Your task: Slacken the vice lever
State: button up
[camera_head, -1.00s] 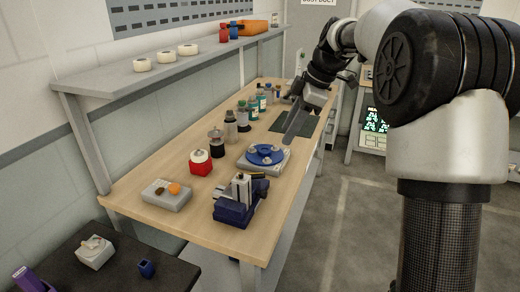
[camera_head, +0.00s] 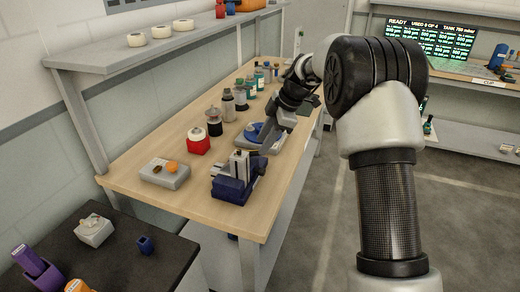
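The vice (camera_head: 231,188) is dark blue with grey metal jaws and stands near the front edge of the wooden bench. A pale upright piece (camera_head: 241,163) shows at its jaws. I cannot clearly make out the lever; a dark bar lies across the vice's right side. My gripper (camera_head: 271,131) is pointed down over the bench, beyond the vice and apart from it in the picture. It is close to the blue round plate, and I cannot tell whether it touches it. Its fingers are too small and dark to tell open from shut.
A blue round plate on a pale base (camera_head: 252,135) is behind the vice. A grey block with orange pieces (camera_head: 165,174) and a red-based pot (camera_head: 198,142) are left of it. Several bottles stand farther back. A shelf (camera_head: 165,50) overhangs the left side. The floor on the right is clear.

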aim_at(251, 155)
jog(key=shift+x, duration=1.7)
grip_shut()
